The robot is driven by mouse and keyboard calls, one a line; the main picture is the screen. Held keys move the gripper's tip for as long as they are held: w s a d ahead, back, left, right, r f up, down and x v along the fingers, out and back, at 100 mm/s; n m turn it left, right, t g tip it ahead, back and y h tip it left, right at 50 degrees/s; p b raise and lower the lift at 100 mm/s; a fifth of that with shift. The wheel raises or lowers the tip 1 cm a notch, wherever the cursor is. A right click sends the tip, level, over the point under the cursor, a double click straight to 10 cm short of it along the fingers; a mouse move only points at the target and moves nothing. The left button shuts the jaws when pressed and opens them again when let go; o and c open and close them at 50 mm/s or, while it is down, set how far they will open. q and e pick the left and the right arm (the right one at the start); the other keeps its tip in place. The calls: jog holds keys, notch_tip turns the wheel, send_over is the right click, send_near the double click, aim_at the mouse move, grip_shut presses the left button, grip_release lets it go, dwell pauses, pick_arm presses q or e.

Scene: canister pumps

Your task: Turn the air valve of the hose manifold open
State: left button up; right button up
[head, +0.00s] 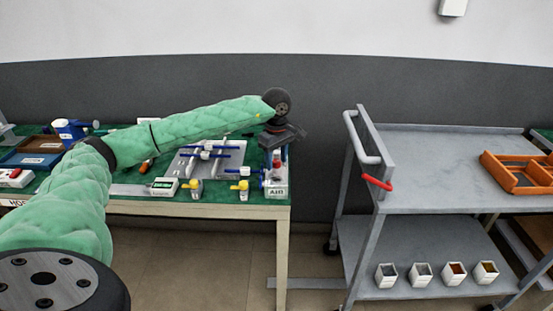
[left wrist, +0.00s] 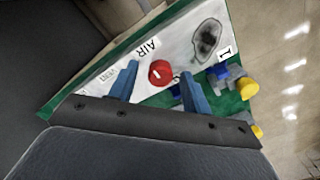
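The hose manifold (head: 276,188) is a pale block labelled AIR at the right front corner of the green-topped table. Its air valve has a round red knob (left wrist: 160,72), also visible in the head view (head: 277,164). My left gripper (head: 281,154) points down over the manifold. In the left wrist view, my left gripper's blue fingers (left wrist: 160,79) stand apart, one on each side of the red knob, with gaps showing. Whether the fingertips are down at knob height is hard to tell. My right gripper is not in view.
Yellow-handled valves (head: 195,188) and a grey plate with blue-handled fittings (head: 208,158) sit left of the manifold on the table (head: 130,205). A grey cart (head: 430,170) with a red-gripped handle stands to the right, across a floor gap. Several small boxes rest on its lower shelf.

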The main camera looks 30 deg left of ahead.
aim_at(276, 161)
pick_arm(q)
notch_tip(276, 161, up, 7)
jog(key=shift+r+b, duration=0.1)
jog(key=shift+b, duration=0.35)
jog(key=shift+r, duration=0.3)
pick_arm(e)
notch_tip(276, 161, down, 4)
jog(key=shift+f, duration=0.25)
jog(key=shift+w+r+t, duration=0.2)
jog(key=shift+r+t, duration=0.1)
